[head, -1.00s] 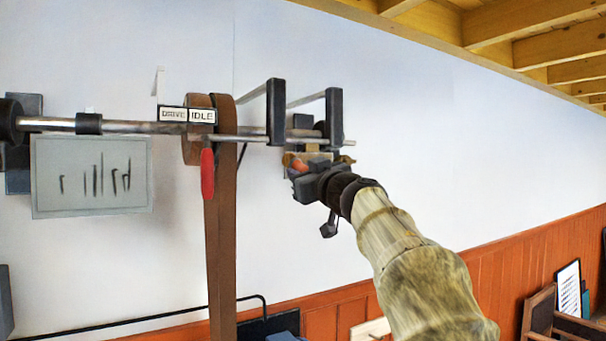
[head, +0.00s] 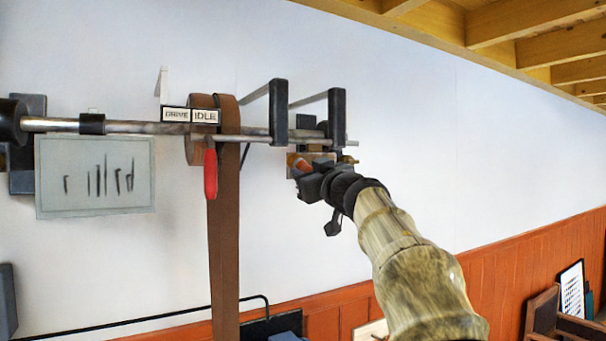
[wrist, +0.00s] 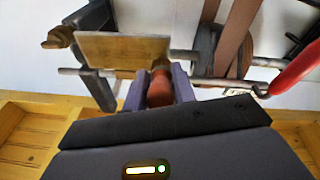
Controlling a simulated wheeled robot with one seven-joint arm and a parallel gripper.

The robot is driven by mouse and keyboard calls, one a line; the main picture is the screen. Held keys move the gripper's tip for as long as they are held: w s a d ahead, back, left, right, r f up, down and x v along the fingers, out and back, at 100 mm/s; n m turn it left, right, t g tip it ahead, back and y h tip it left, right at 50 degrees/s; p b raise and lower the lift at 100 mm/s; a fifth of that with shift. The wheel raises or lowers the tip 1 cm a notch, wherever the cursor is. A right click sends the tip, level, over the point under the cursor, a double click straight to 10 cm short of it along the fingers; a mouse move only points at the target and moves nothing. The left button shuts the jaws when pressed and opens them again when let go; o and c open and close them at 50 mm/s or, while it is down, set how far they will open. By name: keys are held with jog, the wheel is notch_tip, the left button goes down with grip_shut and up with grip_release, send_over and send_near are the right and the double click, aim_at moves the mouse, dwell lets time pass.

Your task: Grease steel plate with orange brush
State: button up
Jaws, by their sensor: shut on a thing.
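My gripper (wrist: 159,84) is shut on the orange brush (wrist: 158,92), which shows between its two fingers in the wrist view. In the head view the brush (head: 301,166) is a small orange patch at the end of my arm, and my gripper (head: 309,178) is high up at the shaft's right end. A flat rectangular plate with a brownish, metallic face (wrist: 118,52) lies just beyond the brush tip; I take it for the steel plate. The brush tip overlaps the plate's lower right edge in the picture. I cannot tell whether they touch.
Dark hanger brackets (head: 278,110) hold a long shaft close to the plate. A brown belt (head: 224,230) hangs left of my gripper. A red handle (head: 210,172) hangs beside the belt, under a DRIVE/IDLE sign (head: 190,115).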

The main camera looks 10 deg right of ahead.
jog(key=shift+w+d, duration=0.25)
jog(key=shift+d, duration=0.55)
jog(key=shift+w+d, duration=0.2)
jog(key=shift+d, duration=0.55)
jog(key=shift+a, duration=0.1)
jog(key=shift+s+a, duration=0.3)
jog(key=shift+a, duration=0.7)
jog(key=shift+s+a, duration=0.25)
jog(key=shift+a, duration=0.7)
jog(key=shift+s+d, duration=0.1)
jog(key=shift+r+v, duration=0.2)
jog(key=shift+v, duration=0.75)
jog(key=shift+r+v, duration=0.2)
jog(key=shift+v, duration=0.8)
jog(key=shift+r+v, duration=0.2)
jog(key=shift+v, duration=0.75)
jog(key=shift+d, duration=0.1)
jog(key=v, duration=0.3)
jog(key=shift+r, duration=0.3)
